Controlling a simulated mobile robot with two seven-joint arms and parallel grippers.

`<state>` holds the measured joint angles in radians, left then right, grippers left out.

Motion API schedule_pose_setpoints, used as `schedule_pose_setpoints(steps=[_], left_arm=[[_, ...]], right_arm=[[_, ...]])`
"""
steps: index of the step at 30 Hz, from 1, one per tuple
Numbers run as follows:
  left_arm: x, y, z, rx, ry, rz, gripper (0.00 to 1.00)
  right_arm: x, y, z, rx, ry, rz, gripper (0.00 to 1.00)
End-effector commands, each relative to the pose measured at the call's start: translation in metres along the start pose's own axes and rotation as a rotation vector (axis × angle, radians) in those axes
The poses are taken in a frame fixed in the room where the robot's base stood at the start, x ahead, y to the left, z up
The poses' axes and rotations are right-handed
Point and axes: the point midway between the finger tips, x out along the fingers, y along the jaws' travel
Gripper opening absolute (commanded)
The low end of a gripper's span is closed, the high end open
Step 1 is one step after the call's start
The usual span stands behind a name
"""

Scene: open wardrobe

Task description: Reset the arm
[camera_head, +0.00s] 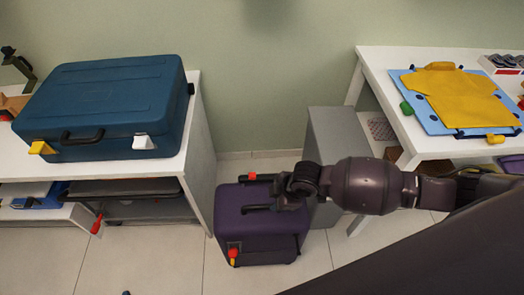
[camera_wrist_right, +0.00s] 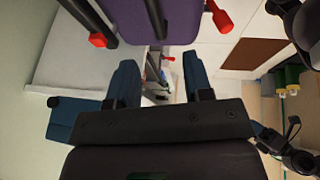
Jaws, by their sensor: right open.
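My right arm comes in from the right in the head view. Its gripper (camera_head: 287,198) is over the upper right part of the purple suitcase (camera_head: 262,242), which stands on the floor between the two tables. In the wrist view my right gripper (camera_wrist_right: 160,80) has its two fingers spread apart, with nothing between them. The purple suitcase shows at the top of that view (camera_wrist_right: 185,22), beyond the fingertips. I cannot tell whether the gripper touches the suitcase or its dark handle. My left gripper is not seen.
A closed blue suitcase (camera_head: 105,100) lies on the left white table (camera_head: 199,130). A grey box (camera_head: 322,130) stands beside the purple suitcase. The tiled floor (camera_head: 150,265) at front left is mostly clear.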

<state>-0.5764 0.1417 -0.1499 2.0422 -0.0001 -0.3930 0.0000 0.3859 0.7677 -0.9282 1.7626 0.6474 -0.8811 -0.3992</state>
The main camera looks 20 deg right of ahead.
Motion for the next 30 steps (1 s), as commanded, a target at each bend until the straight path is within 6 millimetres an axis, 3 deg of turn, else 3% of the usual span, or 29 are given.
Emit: schedule_pose_setpoints(steps=[7, 11, 15, 21, 26, 30], left_arm=[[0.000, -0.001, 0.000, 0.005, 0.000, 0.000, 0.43], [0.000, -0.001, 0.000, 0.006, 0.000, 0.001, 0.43], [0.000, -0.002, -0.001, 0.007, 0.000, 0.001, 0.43], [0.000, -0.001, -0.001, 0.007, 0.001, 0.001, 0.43], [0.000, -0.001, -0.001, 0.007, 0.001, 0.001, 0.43], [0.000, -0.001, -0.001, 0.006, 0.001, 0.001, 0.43]], right_arm=[[0.000, 0.001, -0.001, 0.016, 0.005, 0.002, 0.46], [-0.003, 0.010, -0.013, 0.051, 0.063, 0.062, 0.46], [-0.020, 0.040, -0.043, 0.076, 0.172, 0.174, 0.46], [-0.045, 0.055, -0.085, 0.177, 0.370, 0.312, 0.46], [-0.062, 0.056, -0.094, 0.284, 0.486, 0.397, 0.46], [-0.078, 0.051, -0.086, 0.408, 0.564, 0.479, 0.46]])
